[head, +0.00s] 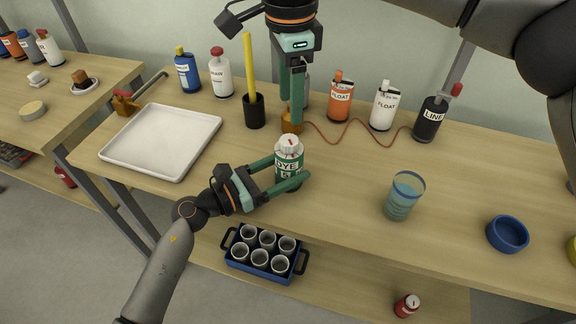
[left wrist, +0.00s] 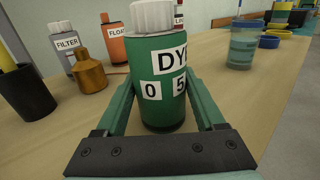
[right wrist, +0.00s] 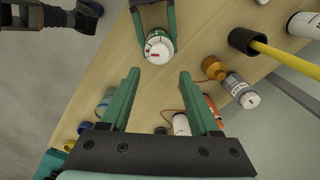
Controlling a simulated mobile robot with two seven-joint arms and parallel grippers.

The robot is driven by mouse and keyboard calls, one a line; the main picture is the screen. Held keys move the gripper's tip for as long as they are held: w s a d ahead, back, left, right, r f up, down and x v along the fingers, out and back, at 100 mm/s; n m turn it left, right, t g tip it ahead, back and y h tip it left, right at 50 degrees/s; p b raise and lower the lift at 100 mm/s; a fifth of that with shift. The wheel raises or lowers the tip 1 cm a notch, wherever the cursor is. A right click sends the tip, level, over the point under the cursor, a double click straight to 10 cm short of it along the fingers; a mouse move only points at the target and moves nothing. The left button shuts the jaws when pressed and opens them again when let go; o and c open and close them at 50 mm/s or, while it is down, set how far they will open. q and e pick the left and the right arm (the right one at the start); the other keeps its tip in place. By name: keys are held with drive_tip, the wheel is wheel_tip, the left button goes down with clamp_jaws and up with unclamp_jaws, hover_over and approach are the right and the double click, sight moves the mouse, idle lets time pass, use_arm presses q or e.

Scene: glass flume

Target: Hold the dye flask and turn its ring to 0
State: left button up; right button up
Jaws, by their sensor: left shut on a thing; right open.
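The dye flask (head: 288,173) is green with a white ribbed ring (head: 289,147) on top. It stands upright near the table's front edge. My left gripper (head: 289,174) is shut on its body from the front left. In the left wrist view the flask (left wrist: 160,98) shows the labels DYE, 0 and 5 below the ring (left wrist: 154,15). In the right wrist view the ring (right wrist: 159,49) has a red mark on its white top; which number it points to I cannot tell. My right gripper (head: 292,118) is open and empty, pointing down above and behind the flask.
A brass-coloured piece (left wrist: 91,74) stands behind the flask, near the black pen cup (head: 254,111). FLOAT bottles (head: 340,101) and a LINE bottle (head: 429,120) stand at the back. A white tray (head: 163,143) is left, a blue-green cup (head: 403,197) right.

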sight(289, 140)
drive_tip(key=n, duration=0.2)
drive_tip(key=f+n, duration=0.1)
drive_tip(key=n, duration=0.1)
drive_tip(key=shift+s+n+t, duration=0.1)
drive_tip(key=shift+n+t, duration=0.2)
drive_tip(key=n, duration=0.4)
drive_tip(key=shift+f+t, duration=0.2)
drive_tip(key=shift+t, duration=0.1)
drive_tip(key=n, duration=0.4)
drive_tip(key=shift+f+t, duration=0.15)
drive_tip(key=shift+t, duration=0.15)
drive_tip(key=n, duration=0.4)
drive_tip(key=shift+t+y, duration=0.3)
drive_tip(key=shift+f, duration=3.5)
